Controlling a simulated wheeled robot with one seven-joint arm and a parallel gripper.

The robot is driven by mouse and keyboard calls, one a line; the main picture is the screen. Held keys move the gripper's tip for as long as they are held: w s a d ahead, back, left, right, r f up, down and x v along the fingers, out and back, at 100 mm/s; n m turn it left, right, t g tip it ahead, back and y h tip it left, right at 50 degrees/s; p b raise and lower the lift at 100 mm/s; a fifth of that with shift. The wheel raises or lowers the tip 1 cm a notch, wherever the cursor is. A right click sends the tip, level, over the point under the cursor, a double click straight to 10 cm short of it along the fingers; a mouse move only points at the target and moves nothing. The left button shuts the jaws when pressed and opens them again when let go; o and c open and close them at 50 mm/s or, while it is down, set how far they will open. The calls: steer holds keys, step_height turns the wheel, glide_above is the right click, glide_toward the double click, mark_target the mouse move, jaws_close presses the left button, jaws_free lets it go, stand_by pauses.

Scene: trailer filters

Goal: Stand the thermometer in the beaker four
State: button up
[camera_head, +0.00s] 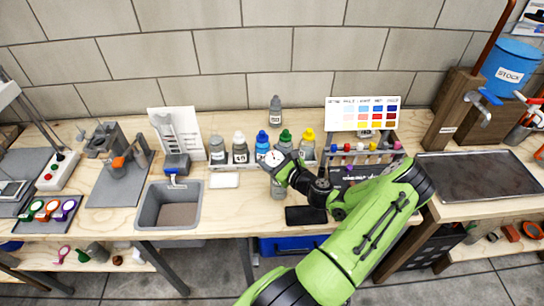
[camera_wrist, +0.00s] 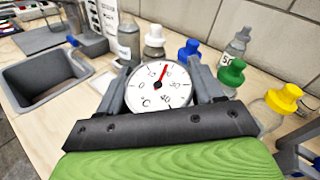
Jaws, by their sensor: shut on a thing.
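The thermometer (camera_wrist: 158,88) has a round white dial marked °C with a red needle. My gripper (camera_wrist: 160,100) is shut on it, with one finger on each side of the dial. In the head view the dial (camera_head: 272,158) is in my gripper (camera_head: 281,165), in front of the blue-capped bottle. A small grey cylindrical object (camera_head: 277,188) shows just below the dial; I cannot tell whether it is a beaker. I cannot make out any beaker marked four. The thermometer's lower end is hidden in both views.
Bottles with grey, white (camera_head: 240,148), blue (camera_head: 262,140), green and yellow caps stand in a row behind. A colour chart (camera_head: 362,115) stands over a rack of coloured caps. A grey basin (camera_head: 150,222) and a white pad (camera_head: 224,180) are left; a black slab (camera_head: 305,216) lies in front.

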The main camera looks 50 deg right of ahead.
steer(key=o, duration=1.1)
steer(key=v, duration=1.5)
steer(key=shift+s+a, duration=0.1)
steer(key=shift+s, duration=0.25)
